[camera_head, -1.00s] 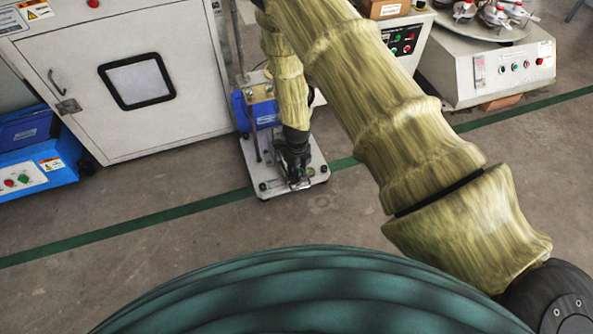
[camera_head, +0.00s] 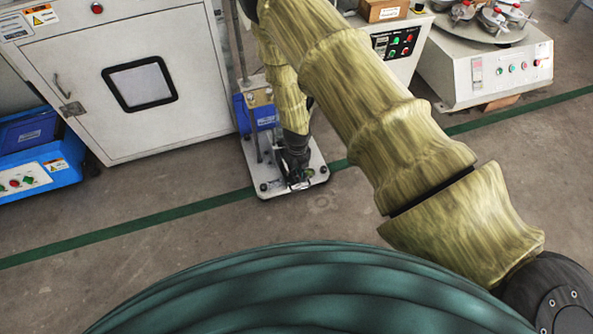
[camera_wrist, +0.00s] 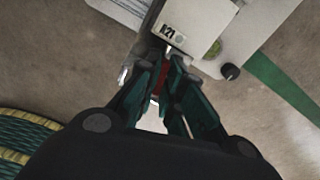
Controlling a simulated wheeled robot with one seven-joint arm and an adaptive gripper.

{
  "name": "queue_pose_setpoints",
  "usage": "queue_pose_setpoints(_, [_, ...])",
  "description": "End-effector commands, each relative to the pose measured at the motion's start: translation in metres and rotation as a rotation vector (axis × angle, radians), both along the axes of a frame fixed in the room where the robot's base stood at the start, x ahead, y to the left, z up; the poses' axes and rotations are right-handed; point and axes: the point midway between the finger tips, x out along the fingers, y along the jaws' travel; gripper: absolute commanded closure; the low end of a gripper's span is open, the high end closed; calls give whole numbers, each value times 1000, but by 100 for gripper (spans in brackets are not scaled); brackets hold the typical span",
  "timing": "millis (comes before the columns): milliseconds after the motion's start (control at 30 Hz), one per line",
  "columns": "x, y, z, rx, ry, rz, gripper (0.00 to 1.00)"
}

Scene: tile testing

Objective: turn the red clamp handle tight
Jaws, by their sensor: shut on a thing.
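The red clamp handle (camera_wrist: 161,80) shows in the wrist view as a narrow red strip between my fingers. My gripper (camera_wrist: 164,72) is shut on it, with a dark green finger on each side. In the head view my gripper (camera_head: 297,177) is small and dark, low over the front part of the testing machine's base plate (camera_head: 309,186). My fingers and wrist hide most of the clamp there, and the red handle cannot be made out. How tight the clamp is cannot be told.
The machine's blue part (camera_head: 262,116) and upright posts stand just behind my gripper. A white cabinet (camera_head: 190,105) stands to the left, and a grey machine with a round table (camera_head: 490,65) stands at the right. The floor in front is clear, with a green line (camera_head: 130,228).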

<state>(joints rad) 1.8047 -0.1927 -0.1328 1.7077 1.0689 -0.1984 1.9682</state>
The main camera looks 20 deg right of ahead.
Motion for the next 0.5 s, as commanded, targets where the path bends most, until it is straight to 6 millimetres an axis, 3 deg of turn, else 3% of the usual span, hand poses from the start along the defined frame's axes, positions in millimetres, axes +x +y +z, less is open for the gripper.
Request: queue_pose_setpoints(500, [-1, 1, 1, 1, 1, -176, 100])
